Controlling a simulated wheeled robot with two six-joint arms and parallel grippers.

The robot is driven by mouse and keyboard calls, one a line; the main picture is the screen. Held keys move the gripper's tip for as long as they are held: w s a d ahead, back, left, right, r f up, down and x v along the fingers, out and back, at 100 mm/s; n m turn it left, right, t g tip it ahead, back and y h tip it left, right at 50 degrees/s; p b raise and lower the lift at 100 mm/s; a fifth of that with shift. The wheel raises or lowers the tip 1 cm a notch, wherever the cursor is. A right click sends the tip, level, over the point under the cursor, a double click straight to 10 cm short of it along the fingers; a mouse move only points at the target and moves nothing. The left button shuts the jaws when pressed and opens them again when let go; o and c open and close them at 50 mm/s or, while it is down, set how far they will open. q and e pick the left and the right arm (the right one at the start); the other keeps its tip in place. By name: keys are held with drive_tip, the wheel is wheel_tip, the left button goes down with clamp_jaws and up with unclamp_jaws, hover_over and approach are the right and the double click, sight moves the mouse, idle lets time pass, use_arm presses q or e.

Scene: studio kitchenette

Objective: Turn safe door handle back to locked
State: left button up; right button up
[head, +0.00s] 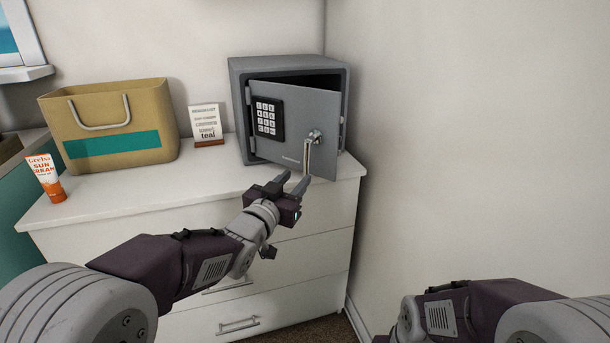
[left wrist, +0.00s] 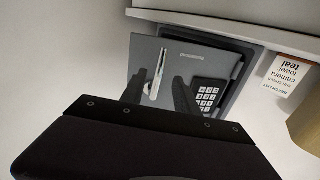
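A grey safe (head: 238,95) stands on the white dresser, against the wall. Its door (head: 288,112) is ajar, with a dark gap along the top and right side. The door carries a keypad (head: 268,118) and a silver lever handle (head: 309,150) that points down. My left gripper (head: 292,181) is open in front of and below the door, with its fingertips close to the handle. In the left wrist view the handle (left wrist: 155,76) shows between the two spread fingers (left wrist: 158,92); I cannot tell whether they touch it. My right gripper is out of view; only part of that arm shows.
A tan bag (head: 112,112) with a teal stripe, a small sign card (head: 205,121) and a sun cream tube (head: 46,178) stand on the dresser (head: 130,196) left of the safe. A bare wall (head: 460,130) is close on the right.

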sight(306, 168)
use_arm(q)
drive_tip(key=b+x, duration=0.1)
drive_tip(key=x, duration=0.7)
drive_tip(key=shift+f, duration=0.1)
clamp_jaws()
idle(1.0)
